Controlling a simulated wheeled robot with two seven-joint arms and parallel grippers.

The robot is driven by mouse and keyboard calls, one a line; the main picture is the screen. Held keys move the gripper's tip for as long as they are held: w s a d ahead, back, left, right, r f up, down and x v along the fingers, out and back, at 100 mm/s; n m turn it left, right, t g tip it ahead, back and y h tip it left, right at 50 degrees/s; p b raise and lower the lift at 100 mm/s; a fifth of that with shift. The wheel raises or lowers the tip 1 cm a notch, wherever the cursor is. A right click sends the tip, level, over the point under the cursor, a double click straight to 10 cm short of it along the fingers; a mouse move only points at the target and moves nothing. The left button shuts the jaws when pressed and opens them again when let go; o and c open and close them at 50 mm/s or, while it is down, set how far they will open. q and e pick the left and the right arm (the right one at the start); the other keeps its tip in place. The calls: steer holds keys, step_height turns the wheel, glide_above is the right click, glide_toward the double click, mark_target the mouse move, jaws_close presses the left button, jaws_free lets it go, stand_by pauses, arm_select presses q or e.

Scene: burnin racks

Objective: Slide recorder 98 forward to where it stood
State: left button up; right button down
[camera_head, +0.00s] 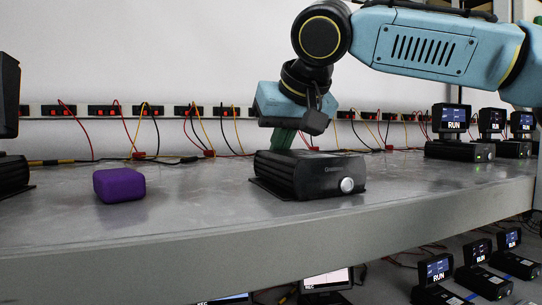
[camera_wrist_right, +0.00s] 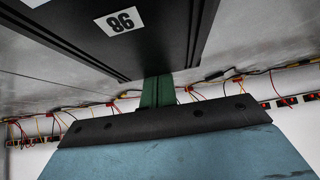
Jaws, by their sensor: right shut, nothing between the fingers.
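Recorder 98 (camera_head: 315,175) is a black box with a silver knob on its front, standing on the grey shelf (camera_head: 110,225) near its front edge. In the right wrist view the recorder (camera_wrist_right: 75,22) shows a white label with 98, seen upside down. My right gripper (camera_head: 284,138) comes down behind the recorder, its green fingers shut and empty. In the right wrist view the fingers (camera_wrist_right: 158,90) reach the recorder's back edge; I cannot tell if they touch. The fingertips are partly hidden behind the box. My left gripper is in neither view.
A purple block (camera_head: 119,185) sits left of the recorder. Several recorders with RUN screens (camera_head: 455,118) stand at the right. Part of another dark unit (camera_head: 12,175) is at the left edge. Wires and sockets line the back wall. A lower shelf holds more units (camera_head: 436,270).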

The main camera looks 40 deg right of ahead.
steer(key=shift+d+g+p, duration=0.1)
steer(key=shift+g+p, duration=0.3)
steer(key=shift+p, duration=0.7)
steer(key=p, duration=0.1)
steer(key=r, duration=0.1)
steer(key=r+p, duration=0.1)
steer(key=shift+w+d+r+p, duration=0.2)
steer(key=shift+d+r+p, duration=0.05)
steer(key=shift+p, duration=0.1)
steer(key=shift+w+r, duration=0.2)
steer(key=shift+r, duration=0.4)
steer(key=shift+w+r, duration=0.15)
steer(key=shift+r, duration=0.45)
